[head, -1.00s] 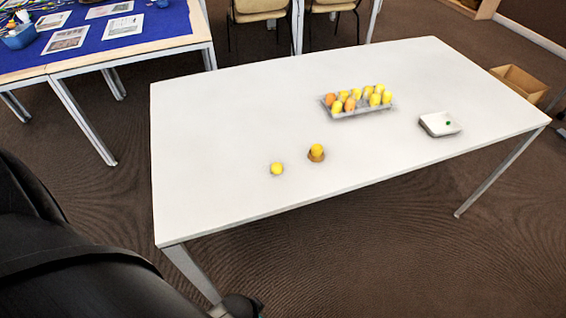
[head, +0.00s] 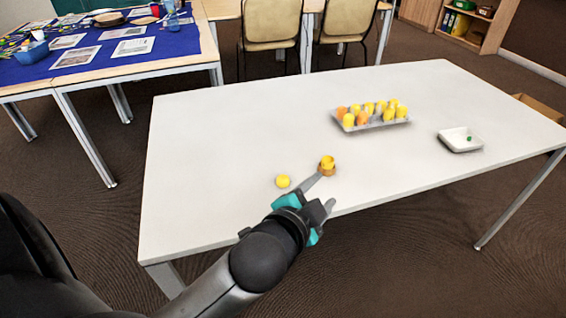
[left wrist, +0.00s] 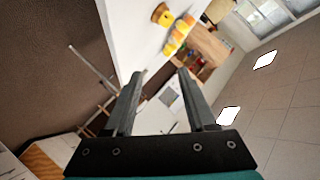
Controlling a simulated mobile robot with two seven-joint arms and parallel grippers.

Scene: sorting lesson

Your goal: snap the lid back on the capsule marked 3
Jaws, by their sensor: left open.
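A yellow capsule (head: 327,160) stands upright in a small brown holder (head: 327,171) near the table's front edge; it looks open at the top. No number is readable. A small yellow rounded piece (head: 283,181), apparently the lid, lies on the table to its left. My left gripper (head: 322,194) is open and empty at the front edge, one finger close to the holder. Whether that finger touches it I cannot tell. In the left wrist view the capsule in its holder (left wrist: 161,14) lies beyond the open fingers (left wrist: 160,74). My right gripper is not in view.
A grey tray (head: 375,126) of several yellow and orange capsules stands farther back on the white table (head: 220,140). The table's left half is clear.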

